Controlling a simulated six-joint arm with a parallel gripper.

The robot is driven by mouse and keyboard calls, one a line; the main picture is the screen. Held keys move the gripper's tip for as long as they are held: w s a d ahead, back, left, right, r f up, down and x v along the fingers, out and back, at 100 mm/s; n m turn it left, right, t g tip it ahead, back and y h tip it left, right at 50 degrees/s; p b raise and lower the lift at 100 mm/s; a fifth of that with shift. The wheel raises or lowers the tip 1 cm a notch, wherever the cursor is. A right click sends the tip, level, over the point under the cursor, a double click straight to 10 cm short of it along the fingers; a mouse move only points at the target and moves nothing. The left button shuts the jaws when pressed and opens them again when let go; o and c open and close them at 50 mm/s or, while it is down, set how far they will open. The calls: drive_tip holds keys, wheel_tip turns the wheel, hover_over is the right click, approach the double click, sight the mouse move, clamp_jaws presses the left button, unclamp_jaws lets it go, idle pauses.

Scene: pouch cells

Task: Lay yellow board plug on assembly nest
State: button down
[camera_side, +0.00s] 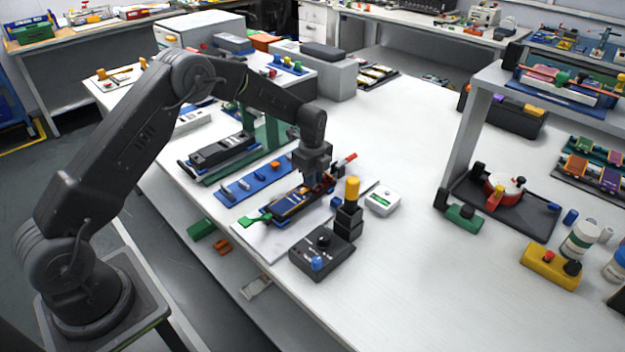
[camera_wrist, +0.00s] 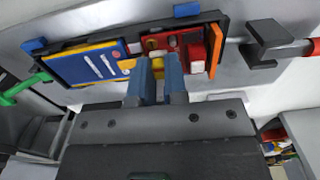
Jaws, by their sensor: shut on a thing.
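My gripper (camera_side: 318,182) points down over the assembly nest (camera_side: 284,213), a dark tray holding a blue-and-yellow board. In the wrist view the two blue-grey fingers (camera_wrist: 158,68) are close together, their tips over the middle of the nest (camera_wrist: 222,32). A small yellow piece, apparently the yellow board plug (camera_wrist: 157,58), shows at the fingertips, which are shut on it. The fingers partly hide it, so I cannot tell whether it touches the board. The blue panel lies left of the fingers in the wrist view, and a red block (camera_wrist: 196,50) lies right.
A black control box (camera_side: 322,252) and a dark post with a yellow top (camera_side: 352,190) stand close by the nest. A white box (camera_side: 382,202) is to the right. A blue strip (camera_side: 250,184) with small parts lies behind. The table's middle right is clear.

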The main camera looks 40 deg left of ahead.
drive_tip(key=shift+s+r, duration=0.1)
drive_tip(key=shift+s, duration=0.05)
drive_tip(key=r, duration=0.4)
drive_tip(key=shift+s+a+r, duration=0.1)
drive_tip(key=shift+a, duration=0.2)
drive_tip(key=s+a+r, duration=0.6)
drive_tip(key=a, duration=0.3)
drive_tip(key=w+d+f, duration=0.1)
drive_tip(key=w+d, duration=0.2)
drive_tip(key=d, duration=0.6)
drive_tip(key=w+d+f, duration=0.1)
drive_tip(key=w+d, duration=0.2)
drive_tip(key=d, duration=0.6)
drive_tip(key=shift+w+f, duration=0.3)
drive_tip(key=shift+w, duration=0.05)
hover_over(336, 200)
drive_tip(key=shift+d+f, duration=0.1)
drive_tip(key=shift+f, duration=2.8)
drive_tip(key=shift+f, duration=0.9)
